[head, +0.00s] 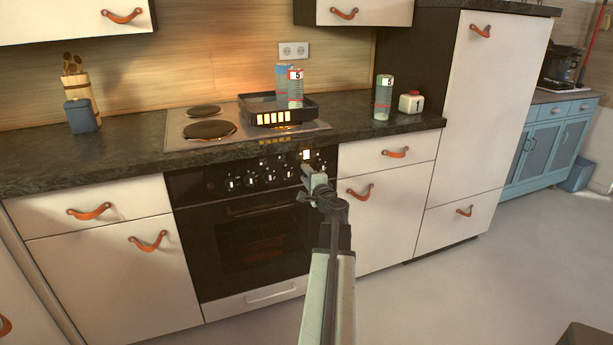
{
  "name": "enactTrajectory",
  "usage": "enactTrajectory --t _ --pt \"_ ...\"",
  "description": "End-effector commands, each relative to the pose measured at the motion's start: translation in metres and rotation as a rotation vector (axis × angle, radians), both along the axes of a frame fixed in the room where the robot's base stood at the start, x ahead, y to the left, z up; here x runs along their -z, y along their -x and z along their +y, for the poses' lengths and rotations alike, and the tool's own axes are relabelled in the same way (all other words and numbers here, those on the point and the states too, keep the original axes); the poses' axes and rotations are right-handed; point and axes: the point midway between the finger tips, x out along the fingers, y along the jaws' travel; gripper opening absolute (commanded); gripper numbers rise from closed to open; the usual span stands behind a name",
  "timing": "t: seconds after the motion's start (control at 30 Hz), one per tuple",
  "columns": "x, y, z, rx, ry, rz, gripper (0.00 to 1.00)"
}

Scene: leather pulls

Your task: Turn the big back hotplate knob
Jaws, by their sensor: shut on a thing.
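The oven (250,245) has a black control panel with a row of several knobs (250,180) and a small lit display (306,155). My gripper (309,176) is at the right part of this panel, coming from the lower right. It is shut on a knob there, which its jaws mostly hide. I cannot read any marking that tells which hotplate this knob serves. The hob (175,136) above has a large dark plate (209,130) at the front left and a smaller-looking one (203,111) behind it.
Drawers with leather pulls (396,152) flank the oven. Open floor lies at the right.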

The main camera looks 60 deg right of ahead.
Motion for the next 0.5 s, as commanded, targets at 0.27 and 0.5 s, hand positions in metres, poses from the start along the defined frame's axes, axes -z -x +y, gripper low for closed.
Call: enactTrajectory --t 0.27,0.5 --pt "-0.0001 0.0009 -0.0014 0.005 0.024 0.018 0.0" --pt "0.0 0.0004 -0.0005 0.004 0.025 0.018 0.0"
